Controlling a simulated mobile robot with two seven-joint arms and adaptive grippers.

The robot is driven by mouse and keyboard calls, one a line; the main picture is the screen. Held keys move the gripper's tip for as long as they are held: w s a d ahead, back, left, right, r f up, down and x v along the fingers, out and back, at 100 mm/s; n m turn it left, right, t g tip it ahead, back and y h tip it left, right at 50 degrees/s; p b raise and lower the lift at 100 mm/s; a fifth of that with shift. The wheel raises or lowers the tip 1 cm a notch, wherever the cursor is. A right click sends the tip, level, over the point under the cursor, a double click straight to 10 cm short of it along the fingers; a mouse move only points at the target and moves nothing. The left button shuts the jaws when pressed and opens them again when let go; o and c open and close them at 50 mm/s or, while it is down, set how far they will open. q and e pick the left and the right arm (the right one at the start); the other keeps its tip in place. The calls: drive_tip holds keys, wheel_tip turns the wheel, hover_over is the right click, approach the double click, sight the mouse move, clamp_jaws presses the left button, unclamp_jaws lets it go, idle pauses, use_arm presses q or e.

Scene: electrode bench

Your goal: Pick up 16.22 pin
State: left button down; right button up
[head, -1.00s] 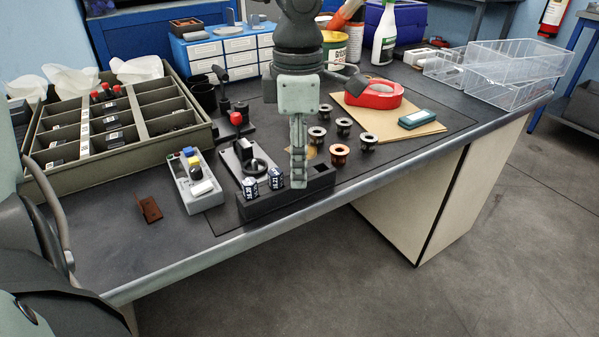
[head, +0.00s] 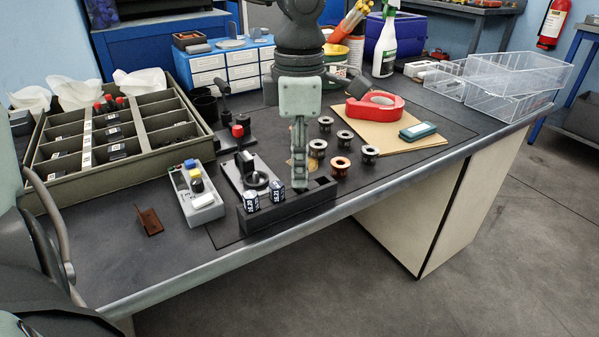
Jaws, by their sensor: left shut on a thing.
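My left gripper (head: 300,182) points straight down over the right part of a black pin rack (head: 312,199) near the bench's front edge. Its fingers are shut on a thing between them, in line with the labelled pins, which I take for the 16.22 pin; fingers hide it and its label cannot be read. Two dark pins with white-lettered labels, the 16.20 pin (head: 251,201) and the 16.21 pin (head: 277,191), stand upright in the rack just left of the gripper. Whether the held thing is clear of the rack cannot be told. My right gripper is out of view.
Several metal spools (head: 341,165) stand right of the gripper. A black fixture (head: 247,172) and a grey button box (head: 196,196) stand to the left. A sectioned tray (head: 110,175) and brown bracket (head: 150,221) lie farther left. Red tape (head: 374,107) sits behind on cardboard.

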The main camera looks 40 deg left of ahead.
use_arm(q)
wheel_tip(320, 180, up, 26)
drive_tip(key=p, duration=0.1)
drive_tip(key=shift+r+p, duration=0.25)
drive_tip(key=shift+p, duration=0.15)
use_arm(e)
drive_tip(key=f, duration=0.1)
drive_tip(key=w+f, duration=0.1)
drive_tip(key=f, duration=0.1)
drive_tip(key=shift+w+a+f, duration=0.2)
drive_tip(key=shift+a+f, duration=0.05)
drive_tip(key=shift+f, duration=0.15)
use_arm(q)
drive_tip(key=shift+f, duration=0.15)
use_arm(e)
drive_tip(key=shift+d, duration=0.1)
